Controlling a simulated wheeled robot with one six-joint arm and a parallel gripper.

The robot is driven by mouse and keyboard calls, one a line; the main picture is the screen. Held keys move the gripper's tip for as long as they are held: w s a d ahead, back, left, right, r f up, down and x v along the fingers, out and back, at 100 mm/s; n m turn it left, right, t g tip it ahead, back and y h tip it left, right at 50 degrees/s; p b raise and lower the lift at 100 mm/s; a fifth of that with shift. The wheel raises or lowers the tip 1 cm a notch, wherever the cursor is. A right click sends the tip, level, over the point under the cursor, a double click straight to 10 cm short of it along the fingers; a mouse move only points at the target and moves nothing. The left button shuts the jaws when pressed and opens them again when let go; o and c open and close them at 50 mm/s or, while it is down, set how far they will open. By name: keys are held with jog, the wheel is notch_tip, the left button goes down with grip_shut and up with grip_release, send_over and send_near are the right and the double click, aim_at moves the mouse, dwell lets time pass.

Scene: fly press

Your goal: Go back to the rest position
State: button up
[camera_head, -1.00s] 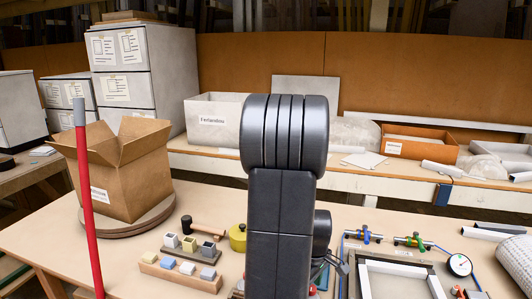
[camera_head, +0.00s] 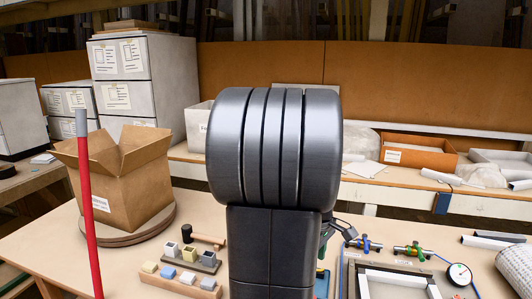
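My arm fills the middle of the head view, its thick ribbed dark joint close to the camera. Part of my gripper (camera_head: 343,231) shows just right of the arm, above the back part of the workbench (camera_head: 400,222). It is small, dark and mostly hidden behind the arm. I cannot tell whether its fingers are open or shut, or whether anything is between them.
A cardboard box (camera_head: 130,185) stands on a round board at left, behind a red post (camera_head: 90,220). Block holders (camera_head: 180,283) and a hammer (camera_head: 205,236) lie left of my arm. A frame (camera_head: 395,280), fittings (camera_head: 412,250) and a gauge (camera_head: 458,274) lie right.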

jog(key=f, duration=0.7)
jog(key=f+b, duration=0.1)
jog(key=f, duration=0.6)
jog(key=shift+w+d+f, duration=0.1)
jog(key=shift+d+f, duration=0.05)
jog(key=shift+d, duration=0.05)
jog(key=shift+w+r+m, duration=0.15)
jog(key=shift+r+m, duration=0.05)
jog(key=shift+m, duration=1)
jog(key=m, duration=0.6)
jog(key=shift+m, duration=0.4)
jog(key=m, duration=0.4)
jog(key=shift+m+g, duration=0.3)
jog(key=m, duration=0.4)
jog(key=shift+r, duration=0.1)
